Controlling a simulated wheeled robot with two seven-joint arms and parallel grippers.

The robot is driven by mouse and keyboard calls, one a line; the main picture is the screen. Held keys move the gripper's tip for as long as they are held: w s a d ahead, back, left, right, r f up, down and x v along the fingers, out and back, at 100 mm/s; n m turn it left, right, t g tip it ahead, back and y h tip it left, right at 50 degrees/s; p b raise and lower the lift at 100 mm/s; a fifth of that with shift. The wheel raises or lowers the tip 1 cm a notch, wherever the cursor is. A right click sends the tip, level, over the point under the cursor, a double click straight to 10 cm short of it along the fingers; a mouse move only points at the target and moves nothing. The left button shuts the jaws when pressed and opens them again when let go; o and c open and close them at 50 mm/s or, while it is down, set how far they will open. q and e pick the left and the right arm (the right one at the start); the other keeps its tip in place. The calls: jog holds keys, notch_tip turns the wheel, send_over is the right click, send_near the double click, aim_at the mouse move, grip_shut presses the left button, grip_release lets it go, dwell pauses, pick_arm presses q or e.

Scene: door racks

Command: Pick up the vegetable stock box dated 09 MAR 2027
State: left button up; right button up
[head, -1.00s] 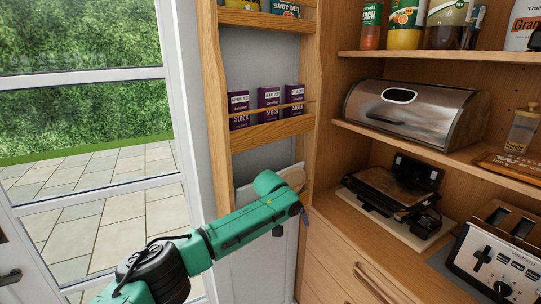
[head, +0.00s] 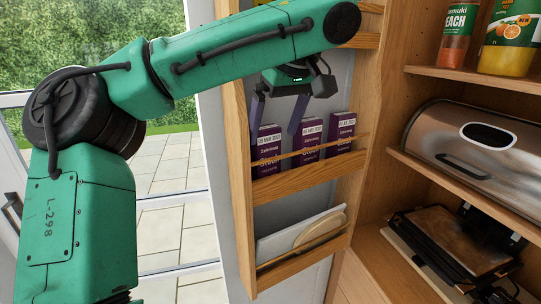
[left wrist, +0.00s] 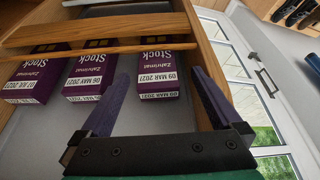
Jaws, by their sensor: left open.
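Three purple stock boxes stand side by side in a door rack (head: 300,178) behind a wooden rail. The leftmost box in the head view (head: 268,146) is the one whose label reads 09 MAR 2027 in the left wrist view (left wrist: 158,83). That view is upside down, so this box is at its right. The middle box (head: 308,136) reads 06 MAY 2027 in the wrist view (left wrist: 90,80). My left gripper (head: 275,128) is open at the 09 MAR box's upper part, its fingers (left wrist: 160,75) either side of it. My right gripper is out of view.
The third box (head: 341,132) is at the right end; its date is hard to read. A lower rack holds a board and a round wooden piece (head: 320,230). A shelf with a steel bread bin (head: 478,150) is on the right.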

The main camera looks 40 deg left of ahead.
pick_arm(q)
jog(key=x, duration=0.9)
jog(key=shift+w+a+f, duration=0.2)
jog(key=shift+w+f, duration=0.05)
jog(key=shift+w, duration=0.05)
jog(key=c, duration=1.5)
